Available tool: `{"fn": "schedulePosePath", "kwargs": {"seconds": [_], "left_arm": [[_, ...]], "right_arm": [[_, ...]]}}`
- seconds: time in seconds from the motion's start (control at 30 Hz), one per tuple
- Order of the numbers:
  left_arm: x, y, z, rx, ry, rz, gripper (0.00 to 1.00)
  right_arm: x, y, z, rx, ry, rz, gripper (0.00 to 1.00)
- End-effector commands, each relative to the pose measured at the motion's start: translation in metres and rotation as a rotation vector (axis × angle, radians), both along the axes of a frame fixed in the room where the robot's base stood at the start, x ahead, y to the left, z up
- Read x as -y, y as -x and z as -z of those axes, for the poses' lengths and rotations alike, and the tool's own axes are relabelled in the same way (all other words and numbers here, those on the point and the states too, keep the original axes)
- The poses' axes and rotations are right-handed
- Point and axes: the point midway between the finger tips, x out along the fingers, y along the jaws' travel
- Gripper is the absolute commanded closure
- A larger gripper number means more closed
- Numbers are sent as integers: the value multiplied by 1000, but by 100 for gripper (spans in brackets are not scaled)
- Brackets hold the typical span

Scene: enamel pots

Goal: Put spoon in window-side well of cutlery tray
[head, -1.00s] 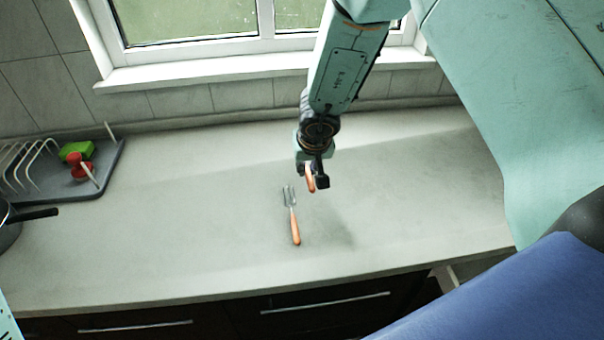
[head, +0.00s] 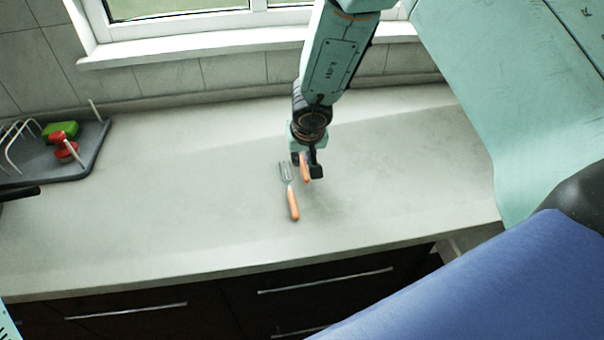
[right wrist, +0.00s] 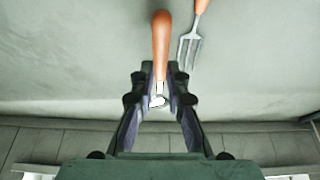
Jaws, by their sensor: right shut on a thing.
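My right gripper (head: 308,173) is over the middle of the grey counter, pointing down. Its fingers are shut on an orange-handled utensil (head: 305,167), which I take to be the spoon. In the right wrist view its handle (right wrist: 161,45) sticks out beyond the fingertips (right wrist: 160,82), with a bit of pale metal between the fingers. Its bowl is not clearly visible. A fork (head: 292,201) with an orange handle lies on the counter just left of the gripper; its tines show in the right wrist view (right wrist: 188,49). I cannot make out the cutlery tray. My left gripper is out of view.
A dark grey drainer tray (head: 92,152) with a wire rack, a green sponge (head: 60,130) and a red-headed brush (head: 66,151) stands at the left. A window (head: 190,12) is behind the counter. Dark drawers (head: 200,310) are below the front edge. Most of the counter (head: 180,210) is clear.

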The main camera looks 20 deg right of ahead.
Motion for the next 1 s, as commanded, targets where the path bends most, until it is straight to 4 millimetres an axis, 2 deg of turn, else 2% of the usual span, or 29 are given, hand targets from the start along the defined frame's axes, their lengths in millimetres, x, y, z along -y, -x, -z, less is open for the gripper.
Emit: {"fn": "schedulePosePath", "kwargs": {"seconds": [0.13, 0.43, 0.93, 0.97, 1.0], "left_arm": [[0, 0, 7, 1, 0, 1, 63], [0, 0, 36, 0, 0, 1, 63], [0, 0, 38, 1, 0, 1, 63], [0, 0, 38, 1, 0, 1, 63], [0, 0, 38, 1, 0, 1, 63]], "right_arm": [[-1, -1, 7, 1, 0, 1, 100], [-1, -1, 36, 1, 0, 1, 100], [-1, -1, 40, 1, 0, 1, 100], [-1, -1, 41, 0, 0, 1, 85], [-1, -1, 40, 0, 0, 1, 82]]}}
